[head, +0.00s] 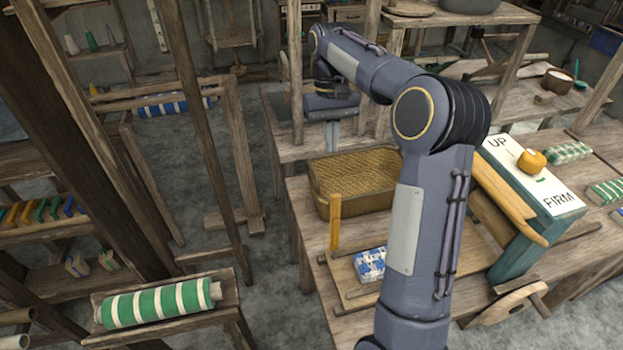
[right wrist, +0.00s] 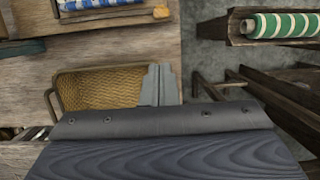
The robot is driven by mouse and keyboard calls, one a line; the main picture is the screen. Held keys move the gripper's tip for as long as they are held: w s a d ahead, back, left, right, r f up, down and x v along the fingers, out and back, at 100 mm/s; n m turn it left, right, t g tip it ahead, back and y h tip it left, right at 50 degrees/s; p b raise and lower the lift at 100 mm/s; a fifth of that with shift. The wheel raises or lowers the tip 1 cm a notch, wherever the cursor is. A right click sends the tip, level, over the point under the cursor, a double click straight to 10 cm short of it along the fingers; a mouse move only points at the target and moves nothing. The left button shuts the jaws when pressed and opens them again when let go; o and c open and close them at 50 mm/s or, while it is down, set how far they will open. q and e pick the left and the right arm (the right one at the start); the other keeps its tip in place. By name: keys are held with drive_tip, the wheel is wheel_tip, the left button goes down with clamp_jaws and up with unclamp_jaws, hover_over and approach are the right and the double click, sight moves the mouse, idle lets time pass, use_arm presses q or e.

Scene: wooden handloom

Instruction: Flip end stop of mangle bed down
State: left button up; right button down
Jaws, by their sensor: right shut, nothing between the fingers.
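The mangle bed (head: 408,270) is a flat wooden board on the table, with a folded blue-and-white cloth (head: 370,265) on it. Its end stop (head: 335,222) is a yellowish wooden piece standing upright at the bed's left end. In the right wrist view the end stop (right wrist: 161,12) shows end-on near the top, beside the blue-and-white cloth (right wrist: 98,3). My right gripper (head: 333,146) is shut and empty, pointing down beyond the wicker basket, well apart from the end stop. Its grey fingers (right wrist: 158,85) overlap the basket in the wrist view. My left gripper is out of view.
The wicker basket (head: 322,190) stands between my right gripper and the end stop. My right arm covers part of the bed. A teal stand with an UP/FIRM board (head: 505,158) is at right. A green-striped roll (head: 158,304) lies at lower left. Posts stand left of the table.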

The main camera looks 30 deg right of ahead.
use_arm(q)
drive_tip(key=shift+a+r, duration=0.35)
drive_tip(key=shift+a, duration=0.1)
use_arm(e)
drive_tip(key=w, duration=0.1)
drive_tip(key=w+f, duration=0.1)
drive_tip(key=shift+w+a+g, duration=0.1)
drive_tip(key=shift+w+g, duration=0.25)
drive_tip(key=shift+g, duration=0.05)
use_arm(q)
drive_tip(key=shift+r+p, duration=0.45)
drive_tip(key=shift+p, duration=0.15)
use_arm(e)
drive_tip(key=s+a+f, duration=0.2)
drive_tip(key=s+f, duration=0.5)
drive_tip(key=f, duration=0.2)
